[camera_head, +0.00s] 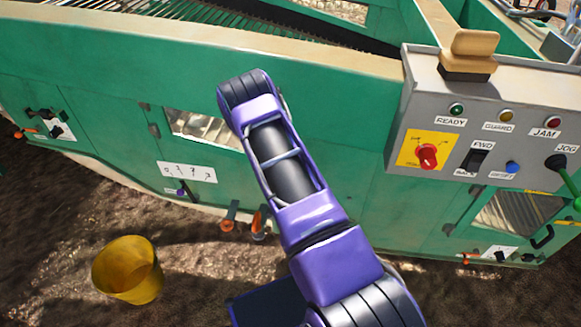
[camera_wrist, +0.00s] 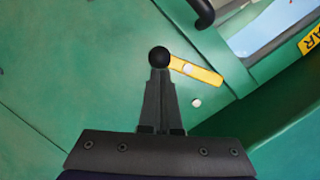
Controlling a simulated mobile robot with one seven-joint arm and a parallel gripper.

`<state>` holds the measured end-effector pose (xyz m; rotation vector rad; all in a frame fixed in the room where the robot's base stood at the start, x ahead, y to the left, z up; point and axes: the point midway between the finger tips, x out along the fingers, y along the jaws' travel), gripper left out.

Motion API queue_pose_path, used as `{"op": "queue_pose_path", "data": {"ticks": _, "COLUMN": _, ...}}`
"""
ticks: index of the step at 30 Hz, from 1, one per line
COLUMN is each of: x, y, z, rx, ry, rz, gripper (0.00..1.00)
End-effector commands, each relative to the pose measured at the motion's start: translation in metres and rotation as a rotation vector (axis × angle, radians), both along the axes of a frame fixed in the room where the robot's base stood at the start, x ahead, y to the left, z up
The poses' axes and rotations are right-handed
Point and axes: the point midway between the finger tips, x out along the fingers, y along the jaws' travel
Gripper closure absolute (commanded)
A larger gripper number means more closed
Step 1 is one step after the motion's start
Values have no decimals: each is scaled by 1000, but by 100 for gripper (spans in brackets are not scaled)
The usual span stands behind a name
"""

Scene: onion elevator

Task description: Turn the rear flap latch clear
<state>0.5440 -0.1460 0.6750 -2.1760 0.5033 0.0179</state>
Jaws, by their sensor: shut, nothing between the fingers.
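In the wrist view a latch (camera_wrist: 205,74) shows as a short yellow-orange bar with a pale pivot, tilted down to the right on a green panel. A round black knob (camera_wrist: 159,57) is at its left end. My gripper (camera_wrist: 160,76) is shut and empty, its fingertips right at the knob's lower edge in the picture. I cannot tell whether they touch it. A small pale round stud (camera_wrist: 196,102) sits below the bar. A yellow label (camera_wrist: 311,38) is cut off by the edge, with "AR" readable. In the head view my gripper is hidden beyond my purple arm.
In the wrist view a black handle (camera_wrist: 204,13) and a window (camera_wrist: 272,22) lie above the latch. In the head view a grey control box (camera_head: 440,125) hangs on the green machine's near side. A yellow bucket (camera_head: 128,270) stands on bare soil.

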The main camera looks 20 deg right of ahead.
Motion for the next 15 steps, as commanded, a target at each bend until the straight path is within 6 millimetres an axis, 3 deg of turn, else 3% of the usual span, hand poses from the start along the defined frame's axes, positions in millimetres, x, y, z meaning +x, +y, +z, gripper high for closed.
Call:
{"op": "queue_pose_path", "data": {"ticks": 10, "x": 4, "y": 5, "z": -10, "rx": 213, "ry": -145, "rz": -2, "gripper": 100}}
{"op": "queue_pose_path", "data": {"ticks": 15, "x": 6, "y": 9, "z": -12, "rx": 213, "ry": -146, "rz": 0, "gripper": 100}}
